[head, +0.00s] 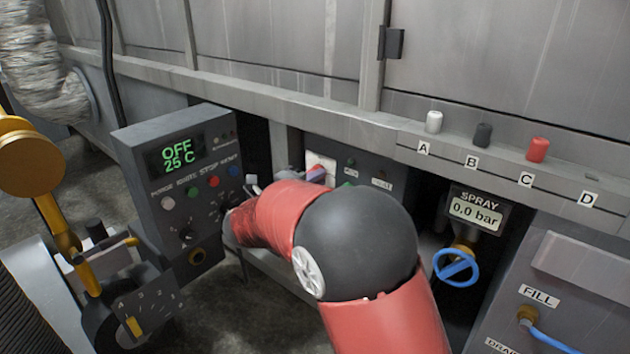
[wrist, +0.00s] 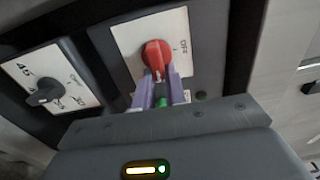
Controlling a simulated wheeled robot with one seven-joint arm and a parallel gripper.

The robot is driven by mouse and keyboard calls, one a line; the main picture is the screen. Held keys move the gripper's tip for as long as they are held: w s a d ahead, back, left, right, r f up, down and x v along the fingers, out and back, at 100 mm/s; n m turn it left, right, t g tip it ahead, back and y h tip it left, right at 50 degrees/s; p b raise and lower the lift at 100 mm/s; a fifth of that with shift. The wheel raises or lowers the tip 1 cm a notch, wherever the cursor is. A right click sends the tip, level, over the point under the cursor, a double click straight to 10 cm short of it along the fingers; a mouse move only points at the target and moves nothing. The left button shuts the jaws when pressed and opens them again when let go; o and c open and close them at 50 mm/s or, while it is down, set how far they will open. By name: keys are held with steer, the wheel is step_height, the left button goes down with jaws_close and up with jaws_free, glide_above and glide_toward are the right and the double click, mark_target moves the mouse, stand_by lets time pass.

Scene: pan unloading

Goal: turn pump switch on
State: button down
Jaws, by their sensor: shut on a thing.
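The pump switch, a red rotary knob (wrist: 156,54) on a white plate (wrist: 126,36), is in the upper middle of the wrist view. An OFF mark shows to the right of the knob; its exact setting is hard to tell. My gripper (wrist: 158,80) has its two purple fingers shut on the knob's lower part. In the head view, my gripper (head: 316,175) is at the white plate (head: 318,161), beyond my red and black arm. The arm hides most of the fingers and the knob there.
A black selector knob (wrist: 44,96) on a white plate is left of the switch. A control box (head: 178,175) reading OFF, 25 C stands at left. A blue valve wheel (head: 456,267) is under the spray display (head: 475,212) reading 0.0 bar. A metal ledge (head: 300,105) runs above.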

stand_by(0.3)
steer(key=c, duration=1.4)
jaws_free()
steer(key=shift+c, duration=0.2)
steer(key=v, duration=0.7)
steer(key=shift+s+a+p, duration=0.25)
steer(key=shift+s+p, duration=0.05)
steer(key=shift+s, duration=0.05)
